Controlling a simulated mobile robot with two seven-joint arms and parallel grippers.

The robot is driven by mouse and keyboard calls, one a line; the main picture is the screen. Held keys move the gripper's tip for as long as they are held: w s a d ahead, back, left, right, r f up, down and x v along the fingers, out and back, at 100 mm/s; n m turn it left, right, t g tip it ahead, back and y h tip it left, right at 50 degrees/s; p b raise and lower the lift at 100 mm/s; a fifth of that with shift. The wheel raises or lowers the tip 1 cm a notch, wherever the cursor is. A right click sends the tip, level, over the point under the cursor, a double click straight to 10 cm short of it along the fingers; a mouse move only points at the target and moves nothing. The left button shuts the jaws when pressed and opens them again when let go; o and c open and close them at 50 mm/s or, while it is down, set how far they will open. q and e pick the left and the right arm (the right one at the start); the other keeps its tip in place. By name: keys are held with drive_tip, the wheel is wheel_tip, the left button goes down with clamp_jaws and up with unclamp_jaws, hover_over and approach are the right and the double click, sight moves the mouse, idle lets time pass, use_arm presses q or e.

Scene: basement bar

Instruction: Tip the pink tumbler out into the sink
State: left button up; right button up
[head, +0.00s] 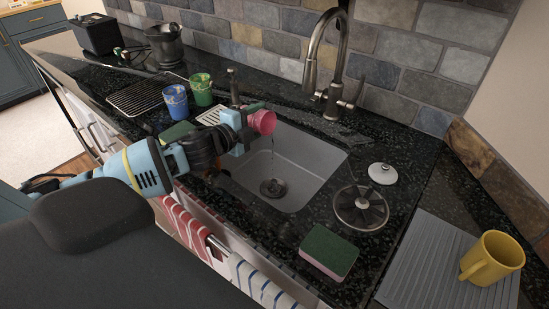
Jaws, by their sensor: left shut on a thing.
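The pink tumbler (264,122) is tilted onto its side over the left part of the sink (315,152), its mouth toward the right. A thin stream seems to fall from it into the basin. My left gripper (246,127) comes in from the left and is shut on the tumbler, hiding its base end. The sink's drain (272,188) shows in the basin floor. My right gripper is not in view.
A tall faucet (325,60) stands behind the sink. Blue (175,101) and green (201,89) cups stand left. A strainer (360,207), white lid (382,173) and sponge (329,251) lie right of the basin. A yellow mug (492,258) stands on a grey mat (425,262).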

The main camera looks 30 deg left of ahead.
use_arm(q)
drive_tip(key=shift+m, duration=0.3)
drive_tip(key=shift+f, duration=0.2)
idle(0.3)
drive_tip(key=shift+f+m, duration=0.3)
drive_tip(key=shift+m, duration=0.4)
